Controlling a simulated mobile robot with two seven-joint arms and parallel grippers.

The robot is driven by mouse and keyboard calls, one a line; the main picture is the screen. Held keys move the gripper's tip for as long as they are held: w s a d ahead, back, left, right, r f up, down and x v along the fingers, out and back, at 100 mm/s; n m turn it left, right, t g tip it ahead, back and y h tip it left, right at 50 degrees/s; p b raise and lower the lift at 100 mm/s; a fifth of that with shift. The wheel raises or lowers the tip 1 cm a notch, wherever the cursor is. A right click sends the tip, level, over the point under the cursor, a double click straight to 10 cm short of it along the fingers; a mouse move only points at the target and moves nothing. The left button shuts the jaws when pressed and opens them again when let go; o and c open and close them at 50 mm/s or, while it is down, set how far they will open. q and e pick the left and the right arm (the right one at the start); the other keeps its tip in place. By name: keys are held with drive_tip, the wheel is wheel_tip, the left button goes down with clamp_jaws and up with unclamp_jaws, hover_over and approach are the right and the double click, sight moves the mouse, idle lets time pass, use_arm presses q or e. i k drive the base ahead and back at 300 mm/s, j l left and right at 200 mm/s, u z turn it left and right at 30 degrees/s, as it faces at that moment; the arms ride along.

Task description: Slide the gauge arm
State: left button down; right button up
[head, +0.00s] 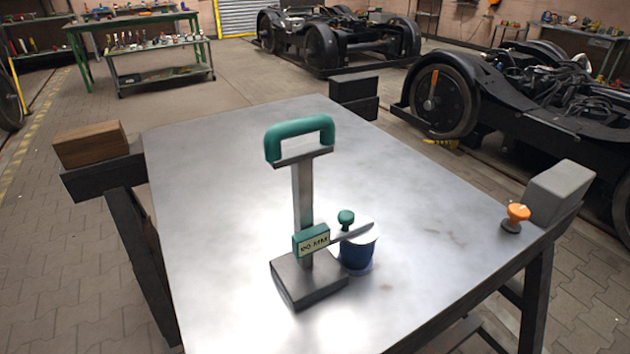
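A height gauge stands upright on the metal table (210,170). It has a grey block base (300,282), a flat grey column (303,195) and a teal handle (299,133) on top. The gauge arm (345,233) reaches to the right from a teal slider (311,240) low on the column, with a label that seems to read "90 MM". A teal knob (346,217) sits on the arm. A dark blue cylinder (357,253) with a pale top stands under the arm; I cannot tell if they touch. Neither of my grippers is in view.
A wooden block (90,144) is at the table's left side and a grey block (560,191) at its right. An orange knob (518,213) on a dark foot is near the right edge. A black block (354,88) is beyond the far edge. The tabletop's left and far parts are clear.

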sight(308, 242)
drive_tip(key=i+l+u, duration=0.15)
drive_tip(key=i, duration=0.3)
drive_tip(key=i+l+u, duration=0.2)
drive_tip(key=i, duration=0.2)
drive_tip(key=i+j, duration=0.05)
